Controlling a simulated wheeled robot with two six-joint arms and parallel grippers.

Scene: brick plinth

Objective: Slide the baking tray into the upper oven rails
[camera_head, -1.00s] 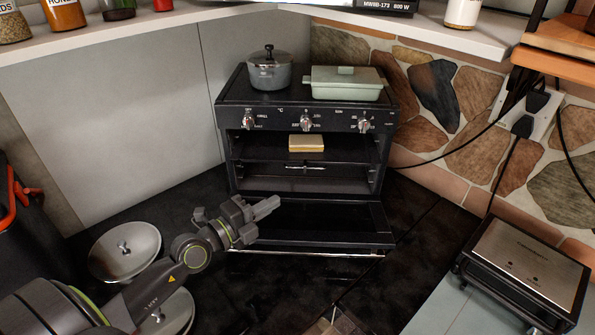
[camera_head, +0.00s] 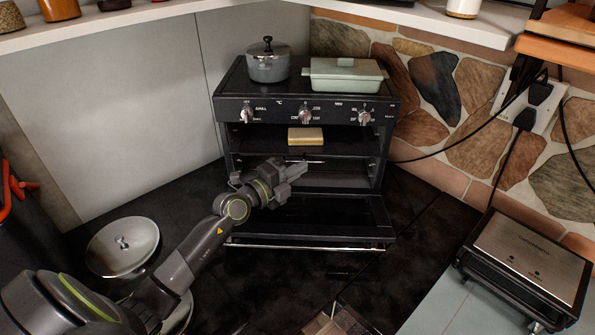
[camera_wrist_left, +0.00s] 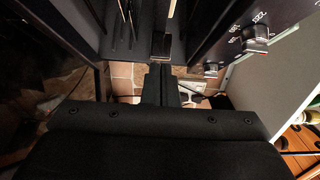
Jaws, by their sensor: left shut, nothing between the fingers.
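The black countertop oven (camera_head: 232,140) stands with its door (camera_head: 330,220) folded down. A dark flat shelf or tray (camera_head: 350,152) spans the cavity partway up; I cannot tell whether it is the baking tray. A pale yellow block like a sponge (camera_head: 306,138) sits above it. My left gripper (camera_head: 302,169) is in front of the oven's lower opening, above the open door. Its fingers are together and empty, and they also show in the left wrist view (camera_wrist_left: 160,84). My right gripper is not in view.
A grey pot (camera_head: 268,67) and a pale green lidded dish (camera_head: 345,82) stand on the oven. Oven knobs (camera_wrist_left: 254,38) are close on the right in the left wrist view. A metal lid (camera_head: 122,246) lies at left; a grill appliance (camera_head: 525,262) stands at right.

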